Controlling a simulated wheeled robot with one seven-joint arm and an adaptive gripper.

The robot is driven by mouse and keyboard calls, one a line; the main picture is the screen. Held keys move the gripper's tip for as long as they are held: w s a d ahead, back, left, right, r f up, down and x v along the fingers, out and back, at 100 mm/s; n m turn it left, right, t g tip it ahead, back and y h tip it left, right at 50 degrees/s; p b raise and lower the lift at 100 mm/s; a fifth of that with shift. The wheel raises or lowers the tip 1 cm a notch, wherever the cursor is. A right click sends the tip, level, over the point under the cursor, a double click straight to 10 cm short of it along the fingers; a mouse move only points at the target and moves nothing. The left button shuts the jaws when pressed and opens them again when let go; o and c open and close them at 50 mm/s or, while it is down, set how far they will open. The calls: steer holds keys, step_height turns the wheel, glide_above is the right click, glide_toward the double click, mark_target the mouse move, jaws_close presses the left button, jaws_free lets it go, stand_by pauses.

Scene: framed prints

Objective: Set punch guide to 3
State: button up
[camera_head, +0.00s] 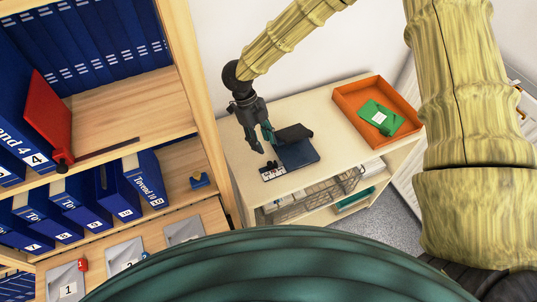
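A dark blue hole punch (300,154) with a black lever stands on the pale top of a low cabinet. A small white guide strip (272,174) with dark marks sticks out at its left front. The marks are too small to read, so I cannot tell the guide's setting. My gripper (263,146) points down just above and behind the strip, at the punch's left. Its two fingers look apart, with nothing seen between them. I cannot tell whether a fingertip touches the punch.
An orange tray (376,96) holding a green item (381,118) with a white label sits at the cabinet's right end. A wooden shelf (128,100) with blue binders, a red folder (47,113) and a small blue object (200,181) stands at left. The cabinet top's front left is clear.

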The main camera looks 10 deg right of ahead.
mark_target(270, 162)
steer(key=p+x, duration=0.2)
steer(key=x, duration=0.6)
steer(key=shift+a+f+p, duration=0.1)
steer(key=shift+f+p, duration=0.05)
steer(key=shift+p, duration=0.2)
jaws_close()
